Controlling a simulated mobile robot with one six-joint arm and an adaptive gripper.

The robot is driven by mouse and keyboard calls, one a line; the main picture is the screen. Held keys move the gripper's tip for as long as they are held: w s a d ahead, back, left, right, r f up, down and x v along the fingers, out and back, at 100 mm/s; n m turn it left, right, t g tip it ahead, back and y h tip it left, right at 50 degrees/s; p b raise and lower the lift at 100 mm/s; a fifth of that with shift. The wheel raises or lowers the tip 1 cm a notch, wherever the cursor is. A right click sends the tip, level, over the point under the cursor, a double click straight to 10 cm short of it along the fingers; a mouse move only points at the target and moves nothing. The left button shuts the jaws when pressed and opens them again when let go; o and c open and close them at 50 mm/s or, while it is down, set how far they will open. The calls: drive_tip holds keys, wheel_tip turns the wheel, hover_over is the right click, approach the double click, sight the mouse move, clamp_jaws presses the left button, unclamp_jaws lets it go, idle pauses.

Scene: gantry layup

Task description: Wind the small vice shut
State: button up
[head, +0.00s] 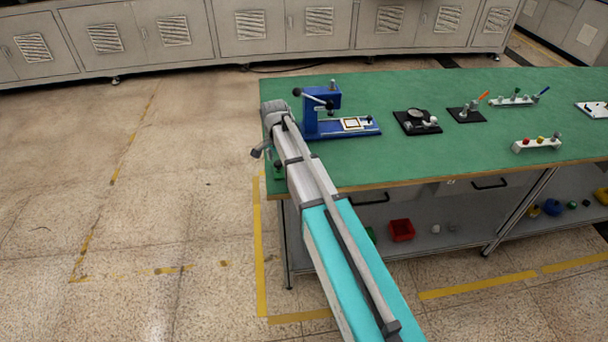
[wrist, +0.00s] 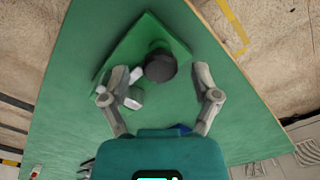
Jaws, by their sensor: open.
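The small vice shows in the wrist view as a green base plate (wrist: 125,52) with a dark round knob (wrist: 160,66) and light grey blocks (wrist: 134,98), apparently its jaws. My gripper (wrist: 160,92) is open above it, one finger on each side. The knob lies just beyond the fingertips, between them, with no visible contact. The left finger overlaps the grey blocks in the picture; I cannot tell whether it touches them. In the head view, my arm hides most of the vice; a small green part (head: 279,171) shows at the bench's left edge.
The green bench top (head: 400,165) carries a blue press (head: 325,112) right beside my arm. Further right are a black plate with a round part (head: 417,121), another black fixture (head: 466,114) and a white block with coloured knobs (head: 537,144). Open floor lies left of the bench.

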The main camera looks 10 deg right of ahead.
sight(278, 162)
drive_tip(key=n, duration=1)
drive_tip(key=shift+n, duration=0.4)
drive_tip(key=n, duration=0.3)
drive_tip(key=shift+n, duration=0.4)
drive_tip(key=n, duration=0.6)
drive_tip(key=shift+n, duration=0.4)
drive_tip(key=n, duration=0.7)
drive_tip(key=shift+a, duration=0.1)
wheel_tip(278, 162, up, 14)
drive_tip(key=p, duration=1.4)
drive_tip(key=s+d+f+m+b, duration=0.2)
drive_tip(key=s+f+m+b, duration=0.1)
drive_tip(key=s+m, duration=0.3)
drive_tip(key=s+d+f+m+b, duration=0.3)
drive_tip(key=s+m, duration=0.4)
drive_tip(key=s, duration=0.3)
drive_tip(key=shift+s+f, duration=0.15)
